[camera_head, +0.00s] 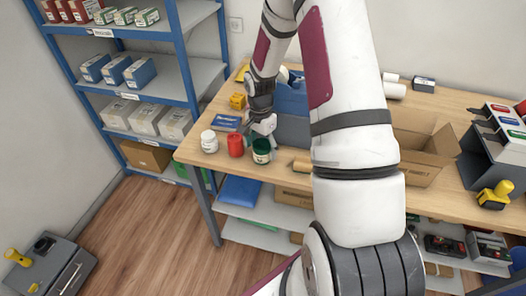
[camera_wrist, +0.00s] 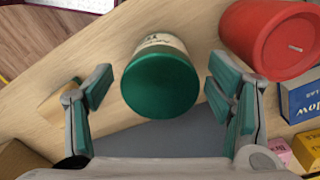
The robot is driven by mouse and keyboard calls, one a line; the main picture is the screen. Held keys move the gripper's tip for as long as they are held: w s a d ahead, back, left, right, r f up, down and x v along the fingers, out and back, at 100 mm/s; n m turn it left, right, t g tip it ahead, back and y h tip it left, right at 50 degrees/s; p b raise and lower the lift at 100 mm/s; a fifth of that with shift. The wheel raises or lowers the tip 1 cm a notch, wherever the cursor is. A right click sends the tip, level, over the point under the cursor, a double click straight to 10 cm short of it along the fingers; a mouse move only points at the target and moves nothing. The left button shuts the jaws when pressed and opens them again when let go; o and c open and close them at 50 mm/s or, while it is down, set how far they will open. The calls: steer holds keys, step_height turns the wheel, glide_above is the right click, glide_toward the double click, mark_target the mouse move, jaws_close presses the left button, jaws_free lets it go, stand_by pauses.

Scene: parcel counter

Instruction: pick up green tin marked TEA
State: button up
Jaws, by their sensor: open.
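My gripper (camera_wrist: 158,95) is open, with one finger on each side of the tin and a visible gap at both sides. In the head view my gripper (camera_head: 262,130) is just behind the tin, partly hidden by its own wrist.
A brown roll (camera_head: 301,166) lies to the right. An open cardboard box (camera_head: 426,172) is further right. The front counter edge is close.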

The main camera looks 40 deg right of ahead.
steer(key=shift+f, duration=0.25)
steer(key=shift+c, duration=0.5)
steer(key=c, duration=1.2)
steer(key=shift+c, duration=0.2)
